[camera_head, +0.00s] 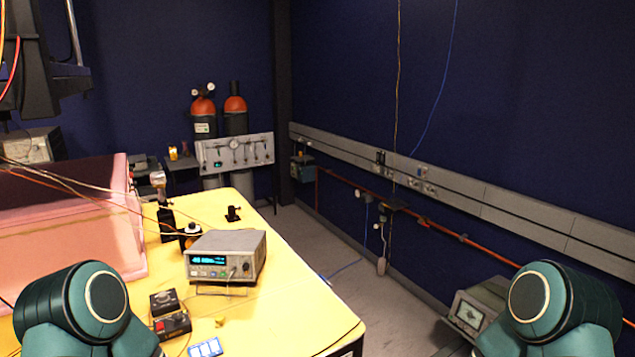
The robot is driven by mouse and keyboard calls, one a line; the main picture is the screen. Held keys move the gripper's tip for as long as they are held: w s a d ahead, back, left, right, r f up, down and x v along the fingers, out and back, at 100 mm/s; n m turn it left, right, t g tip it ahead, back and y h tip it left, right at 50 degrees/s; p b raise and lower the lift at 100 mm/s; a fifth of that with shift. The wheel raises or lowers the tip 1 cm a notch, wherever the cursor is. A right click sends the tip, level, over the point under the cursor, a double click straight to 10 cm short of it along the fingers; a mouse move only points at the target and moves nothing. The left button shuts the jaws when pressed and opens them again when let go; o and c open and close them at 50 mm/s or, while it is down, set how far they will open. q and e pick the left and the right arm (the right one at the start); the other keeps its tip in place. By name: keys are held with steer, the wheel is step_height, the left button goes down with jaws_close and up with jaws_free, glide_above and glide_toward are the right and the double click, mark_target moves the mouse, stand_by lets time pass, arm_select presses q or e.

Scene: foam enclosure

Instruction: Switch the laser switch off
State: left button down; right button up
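Two small black control boxes sit on the yellow table (290,318) near its front. The farther box (164,301) has a knob-like top. The nearer box (173,327) has a small red part on its face. I cannot tell for certain which one, if either, is the laser switch, nor read its on or off state. Teal links of my two arms show at the bottom left and bottom right. Neither of my grippers is in view.
A grey bench instrument (226,257) with a lit display stands behind the boxes. A pink foam enclosure (75,240) fills the table's left. A blue-and-white item (206,347) lies at the front. Thin cables cross the table. The table's right front is mostly clear.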

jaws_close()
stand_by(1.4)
